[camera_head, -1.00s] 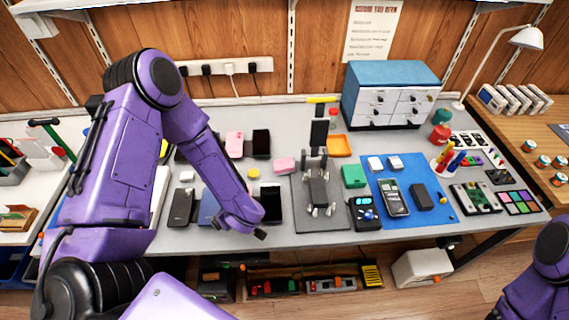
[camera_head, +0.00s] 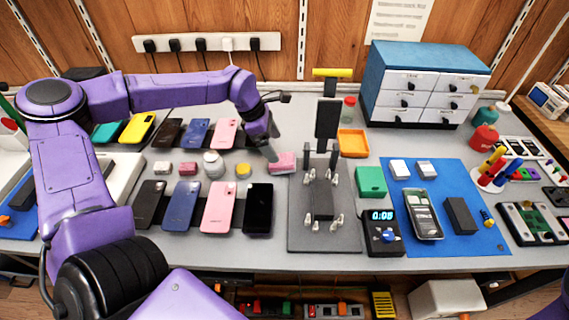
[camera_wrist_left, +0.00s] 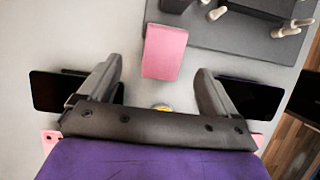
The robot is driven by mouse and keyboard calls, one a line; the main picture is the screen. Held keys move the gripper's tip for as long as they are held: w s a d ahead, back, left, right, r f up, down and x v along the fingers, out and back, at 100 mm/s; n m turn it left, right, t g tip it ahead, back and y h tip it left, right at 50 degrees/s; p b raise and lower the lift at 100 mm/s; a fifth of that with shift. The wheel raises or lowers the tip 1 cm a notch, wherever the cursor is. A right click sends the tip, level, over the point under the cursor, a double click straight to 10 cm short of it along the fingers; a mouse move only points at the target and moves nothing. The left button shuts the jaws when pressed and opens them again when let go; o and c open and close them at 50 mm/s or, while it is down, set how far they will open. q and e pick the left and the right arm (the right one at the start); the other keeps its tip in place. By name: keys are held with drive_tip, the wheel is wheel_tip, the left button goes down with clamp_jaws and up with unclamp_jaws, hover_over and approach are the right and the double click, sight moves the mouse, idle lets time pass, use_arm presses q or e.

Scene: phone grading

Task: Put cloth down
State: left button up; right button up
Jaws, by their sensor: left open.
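The cloth looks like a small pink folded pad (camera_head: 284,163). It lies on the grey table at the back left corner of the dark grey mat (camera_head: 296,236). My left gripper (camera_head: 272,153) is just left of the cloth, low over the table. In the left wrist view the pink cloth (camera_wrist_left: 164,52) lies ahead of the open jaws (camera_wrist_left: 158,82), between the lines of the two fingers, with neither finger closed on it. My right gripper is out of view.
An orange tray (camera_head: 353,143) and green box (camera_head: 370,181) are to the right.

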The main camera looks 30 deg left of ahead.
sight(282, 159)
use_arm(q)
drive_tip(key=x, duration=0.5)
drive_tip(key=shift+s+d+f+p, duration=0.15)
drive_tip(key=shift+d+f+p, duration=0.05)
drive_tip(key=shift+f+p, duration=0.15)
drive_tip(key=c, duration=1.2)
drive_tip(key=shift+r, duration=0.1)
